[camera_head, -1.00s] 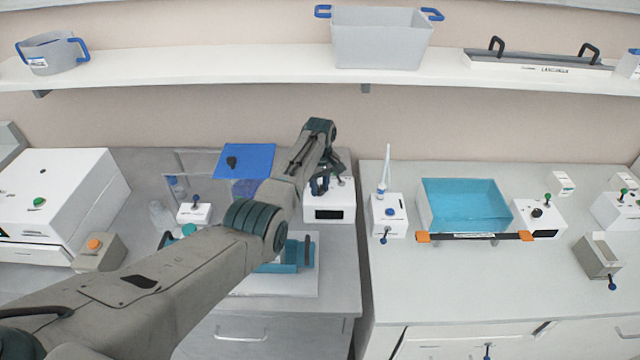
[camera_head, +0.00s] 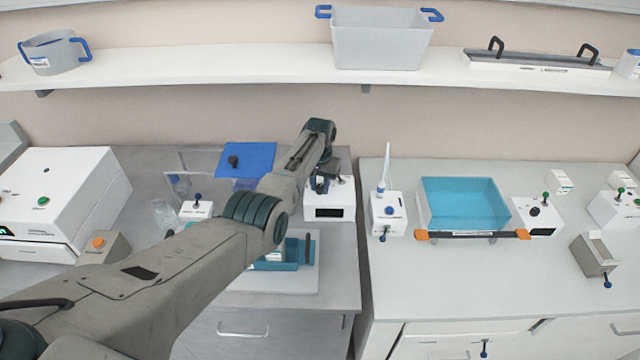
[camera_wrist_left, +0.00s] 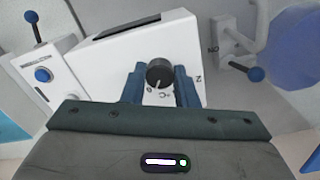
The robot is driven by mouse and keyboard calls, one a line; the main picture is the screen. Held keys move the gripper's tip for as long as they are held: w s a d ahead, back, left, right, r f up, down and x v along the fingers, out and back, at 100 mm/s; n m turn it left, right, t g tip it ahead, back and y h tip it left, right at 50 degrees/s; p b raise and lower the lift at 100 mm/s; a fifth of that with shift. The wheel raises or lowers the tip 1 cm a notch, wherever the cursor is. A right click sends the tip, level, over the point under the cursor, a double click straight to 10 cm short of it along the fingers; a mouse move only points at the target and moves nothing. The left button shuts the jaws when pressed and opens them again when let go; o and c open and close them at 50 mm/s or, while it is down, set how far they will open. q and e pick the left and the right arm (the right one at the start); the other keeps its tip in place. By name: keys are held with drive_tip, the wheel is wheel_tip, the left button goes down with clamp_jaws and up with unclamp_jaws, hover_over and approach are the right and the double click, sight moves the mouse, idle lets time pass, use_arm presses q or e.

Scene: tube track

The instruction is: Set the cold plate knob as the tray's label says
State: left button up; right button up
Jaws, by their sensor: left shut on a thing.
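My left gripper (camera_head: 320,186) is at the white box (camera_head: 346,197) with a dark display, near the right end of the left bench. In the left wrist view its two blue fingers stand on either side of a round black knob (camera_wrist_left: 159,73) on that box, shut on it. Small marks show around the knob, not clearly readable. In the head view the gripper hides the knob. A teal tray (camera_head: 291,263) sits on a pale plate (camera_head: 262,283) on the same bench, partly behind my left arm. Its label is too small to read. My right gripper is not in view.
A small white box with a blue knob (camera_head: 389,211) stands across the gap, on the right bench. A teal basin (camera_head: 464,204) with an orange-ended bar and another display box (camera_head: 538,227) stand farther right. A blue panel (camera_head: 247,160) is behind my arm.

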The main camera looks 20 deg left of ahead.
sight(320, 187)
use_arm(q)
drive_tip(key=shift+m, duration=1.1)
drive_tip(key=o, duration=1)
drive_tip(key=shift+r, duration=0.1)
drive_tip(key=shift+r, duration=0.25)
wheel_tip(320, 187, up, 10)
drive_tip(key=b, duration=0.2)
drive_tip(key=shift+r+b, duration=0.1)
drive_tip(key=shift+b, duration=0.2)
